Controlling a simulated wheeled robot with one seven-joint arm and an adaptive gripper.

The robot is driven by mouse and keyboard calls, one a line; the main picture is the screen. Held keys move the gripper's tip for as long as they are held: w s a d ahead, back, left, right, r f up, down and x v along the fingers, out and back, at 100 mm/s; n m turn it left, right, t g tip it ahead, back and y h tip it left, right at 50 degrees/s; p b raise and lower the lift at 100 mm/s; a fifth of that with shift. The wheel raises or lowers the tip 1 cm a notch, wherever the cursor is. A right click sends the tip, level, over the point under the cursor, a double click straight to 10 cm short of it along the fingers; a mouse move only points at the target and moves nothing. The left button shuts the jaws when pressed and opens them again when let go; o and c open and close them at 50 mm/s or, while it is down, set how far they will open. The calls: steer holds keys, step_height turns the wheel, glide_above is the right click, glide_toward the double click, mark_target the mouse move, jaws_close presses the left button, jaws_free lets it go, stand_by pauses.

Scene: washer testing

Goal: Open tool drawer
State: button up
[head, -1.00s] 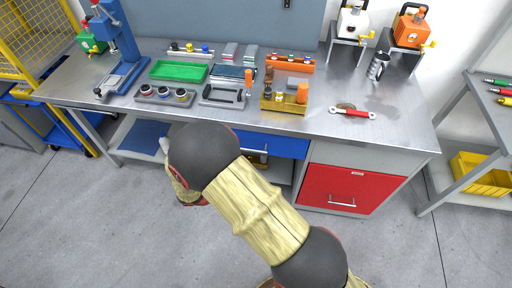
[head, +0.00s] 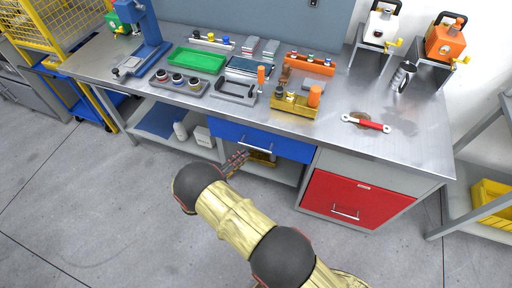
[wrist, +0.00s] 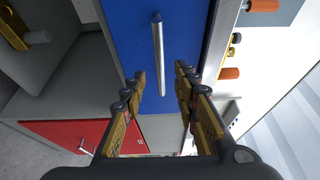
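The blue drawer (head: 290,148) is under the workbench top and looks shut; its bar handle (head: 256,146) is silver. In the wrist view the blue drawer front (wrist: 190,30) fills the upper middle, and its handle (wrist: 157,45) lies between the lines of my two fingers. My gripper (wrist: 161,72) is open and empty, with a finger on each side of the handle's lower part; I cannot tell contact or depth. In the head view my gripper (head: 240,158) is just below and left of the handle. A red drawer (head: 352,198) with a silver handle (head: 345,213) is lower right, shut.
The workbench top (head: 410,150) holds a green tray (head: 195,61), a yellow tool block (head: 295,104) and a red-handled wrench (head: 367,123). A lower shelf (head: 200,147) with white containers is left of my gripper. The floor in front is open.

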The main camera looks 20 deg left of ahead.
mark_target(255, 147)
steer(key=shift+b+x, duration=0.95)
steer(key=shift+x, duration=3)
steer(key=shift+c, duration=1.4)
jaws_close()
